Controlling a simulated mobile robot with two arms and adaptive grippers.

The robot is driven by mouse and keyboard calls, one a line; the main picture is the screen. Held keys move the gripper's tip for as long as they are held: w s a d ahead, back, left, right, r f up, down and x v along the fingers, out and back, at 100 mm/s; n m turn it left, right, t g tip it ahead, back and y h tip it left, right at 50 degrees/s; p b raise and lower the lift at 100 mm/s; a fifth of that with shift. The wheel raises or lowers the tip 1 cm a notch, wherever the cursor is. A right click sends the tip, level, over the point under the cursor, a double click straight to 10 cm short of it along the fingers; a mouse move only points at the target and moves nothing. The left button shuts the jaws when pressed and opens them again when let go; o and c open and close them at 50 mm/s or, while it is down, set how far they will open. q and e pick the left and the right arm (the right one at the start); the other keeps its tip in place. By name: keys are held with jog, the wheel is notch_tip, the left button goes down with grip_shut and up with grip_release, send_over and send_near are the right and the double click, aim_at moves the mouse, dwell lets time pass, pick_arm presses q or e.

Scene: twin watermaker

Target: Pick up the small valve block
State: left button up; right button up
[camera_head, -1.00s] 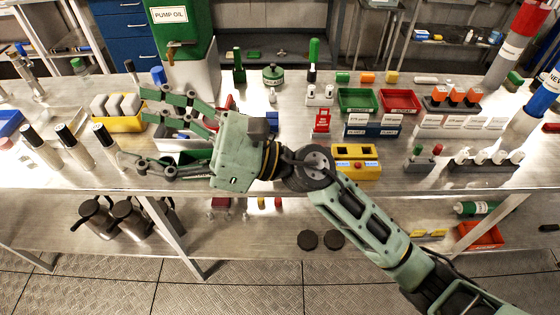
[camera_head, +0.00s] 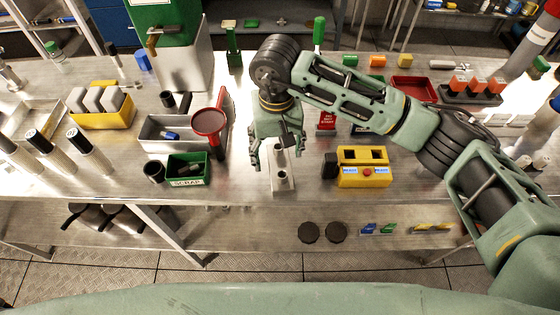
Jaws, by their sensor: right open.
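My right gripper (camera_head: 279,160) reaches down over the middle of the bench with its fingers spread apart. Between and just in front of the fingers is a small pale block (camera_head: 282,187) with upright metal cylinders on it. It looks like the small valve block, but I cannot tell for sure. The gripper partly hides its rear. I see no finger clearly pressing on it. My left gripper is not in view.
A red funnel (camera_head: 208,122), a grey tray (camera_head: 152,133) and a green scrap bin (camera_head: 187,170) stand left of the gripper. A yellow control box (camera_head: 362,168) stands to its right. My right arm covers much of the bench's right side.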

aim_at(280, 164)
jog(key=shift+s+d+f+p, duration=0.1)
jog(key=shift+d+f+p, duration=0.1)
jog(key=shift+f+p, duration=0.6)
jog(key=shift+d+f, duration=0.15)
jog(key=shift+f, duration=0.65)
notch_tip(280, 164, down, 2)
jog(key=shift+f+p, duration=0.2)
jog(key=shift+p, duration=0.25)
jog(key=c, duration=0.9)
jog(key=shift+w, duration=0.2)
jog(key=c, duration=0.7)
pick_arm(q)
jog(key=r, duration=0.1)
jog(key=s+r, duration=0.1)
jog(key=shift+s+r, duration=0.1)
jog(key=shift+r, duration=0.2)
pick_arm(e)
grip_shut()
jog(key=shift+w+r, duration=0.1)
